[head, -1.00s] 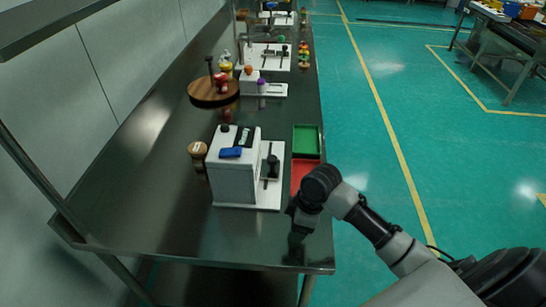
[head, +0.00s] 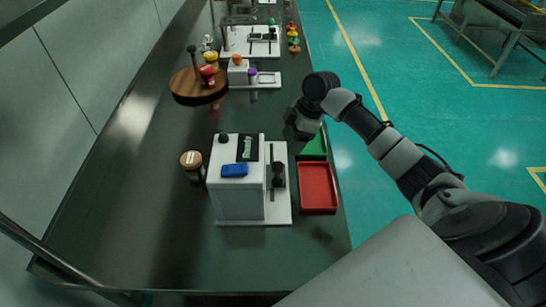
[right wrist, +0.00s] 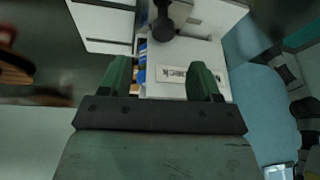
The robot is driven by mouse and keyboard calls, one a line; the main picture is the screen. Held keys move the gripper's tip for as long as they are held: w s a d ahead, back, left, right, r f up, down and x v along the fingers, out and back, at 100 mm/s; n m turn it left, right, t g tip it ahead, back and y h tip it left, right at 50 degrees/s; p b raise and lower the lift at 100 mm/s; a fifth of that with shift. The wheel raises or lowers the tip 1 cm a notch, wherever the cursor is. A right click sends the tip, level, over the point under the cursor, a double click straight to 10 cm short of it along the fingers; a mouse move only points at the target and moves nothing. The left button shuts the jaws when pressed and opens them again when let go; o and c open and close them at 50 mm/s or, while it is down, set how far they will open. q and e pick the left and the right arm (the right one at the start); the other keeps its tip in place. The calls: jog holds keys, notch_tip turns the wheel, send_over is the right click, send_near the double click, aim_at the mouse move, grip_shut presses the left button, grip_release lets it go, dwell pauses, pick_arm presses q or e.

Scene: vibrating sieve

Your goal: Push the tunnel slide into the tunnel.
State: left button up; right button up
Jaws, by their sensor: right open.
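No part is plainly marked as the tunnel or its slide. A white box machine (head: 236,200) stands in the middle of the table, with a black slider (head: 277,174) in a slot on its right side and a blue piece on top. Beyond it is a small white device (head: 255,82) with orange and purple knobs. My right gripper (head: 300,128) is raised near the table's right edge, right of and beyond the box. In the right wrist view its green fingers (right wrist: 160,70) are open and empty, with a white labelled plate (right wrist: 190,55) and a black knob (right wrist: 164,24) beyond.
A red tray (head: 318,188) and a partly hidden green tray (head: 315,146) lie right of the box. A brown jar (head: 192,165) stands left of it. A wooden disc (head: 190,92) bears red and yellow pieces. Another white device (head: 240,47) stands farther back. The near table area is clear.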

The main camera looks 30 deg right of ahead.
aim_at(279, 165)
jog(key=x, duration=0.4)
jog(key=shift+s+a+f, duration=0.25)
jog(key=shift+s+f, duration=0.05)
jog(key=shift+s, duration=0.05)
jog(key=x, duration=0.3)
jog(key=shift+w+p, duration=0.15)
jog(key=shift+p, duration=0.15)
jog(key=shift+x, duration=0.8)
jog(key=shift+f, duration=0.25)
jog(key=c, duration=0.4)
grip_shut()
jog(key=s+p, duration=0.1)
jog(key=s+a+p, duration=0.1)
jog(key=p, duration=0.1)
jog(key=shift+s+a+r, duration=0.15)
jog(key=shift+s+a, duration=0.35)
jog(key=shift+f, duration=0.3)
jog(key=shift+o, duration=2)
grip_release()
jog(key=shift+s+r, duration=0.1)
pick_arm(q)
jog(key=s+r, duration=0.2)
jog(key=r, duration=0.1)
jog(key=shift+s+r, duration=0.3)
jog(key=shift+s, duration=0.1)
